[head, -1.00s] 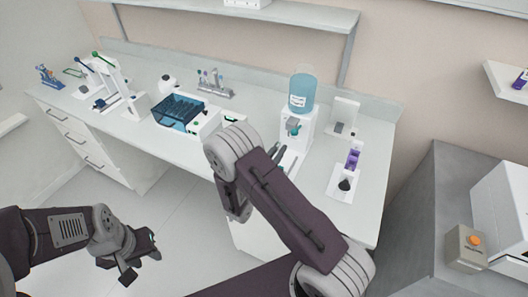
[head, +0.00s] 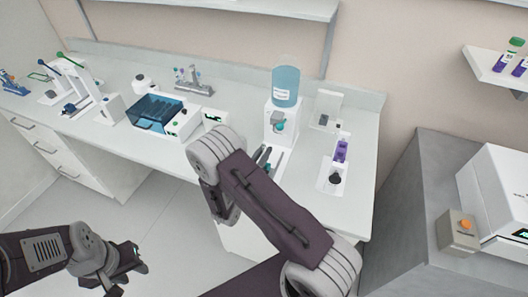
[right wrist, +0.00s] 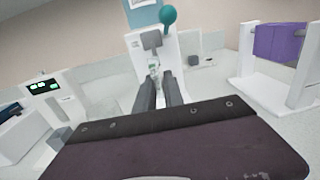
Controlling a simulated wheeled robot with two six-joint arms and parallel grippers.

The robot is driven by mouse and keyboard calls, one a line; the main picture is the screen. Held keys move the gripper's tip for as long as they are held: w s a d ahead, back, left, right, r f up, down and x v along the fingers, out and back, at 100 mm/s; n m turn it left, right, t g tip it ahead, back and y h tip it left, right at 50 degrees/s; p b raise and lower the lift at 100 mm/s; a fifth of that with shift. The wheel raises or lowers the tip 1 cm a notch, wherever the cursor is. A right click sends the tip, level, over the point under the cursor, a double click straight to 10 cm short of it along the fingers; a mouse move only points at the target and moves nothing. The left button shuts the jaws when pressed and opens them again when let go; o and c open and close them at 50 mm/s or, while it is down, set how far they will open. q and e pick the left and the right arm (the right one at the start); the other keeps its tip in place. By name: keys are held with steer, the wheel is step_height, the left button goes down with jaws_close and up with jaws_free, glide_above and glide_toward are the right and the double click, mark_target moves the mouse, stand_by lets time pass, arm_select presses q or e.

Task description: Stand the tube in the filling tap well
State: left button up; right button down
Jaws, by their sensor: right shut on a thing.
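The filling tap (head: 281,117) is a white stand on the bench with a blue bottle on top. In the right wrist view its white column (right wrist: 177,52), grey spout (right wrist: 152,40) and teal ball are straight ahead. My right gripper (head: 266,157) is just in front of the stand. Its fingers are shut on a small clear tube (right wrist: 153,68), which shows below the spout between the fingertips. The tube's lower part and the well are hidden. In the head view my arm hides the tube. My left gripper (head: 130,274) hangs apart from the bench, open and empty.
A purple-and-white rack (head: 341,150) stands right of the tap, with a dark round thing in front. A blue-lidded box (head: 158,112) and a small display unit (head: 214,120) stand to the left. A grey counter (head: 400,190) with an orange-button box is at right.

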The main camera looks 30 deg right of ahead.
steer(key=shift+s+r, duration=0.15)
steer(key=shift+s, duration=0.05)
steer(key=shift+w, duration=0.2)
steer(key=shift+s+f, duration=0.1)
steer(key=shift+f, duration=0.1)
steer(key=shift+s, duration=0.15)
steer(key=shift+f+b, duration=0.25)
steer(key=shift+b, duration=0.1)
steer(key=shift+f, duration=0.15)
steer(key=shift+f+b, duration=0.45)
steer(key=shift+b, duration=0.05)
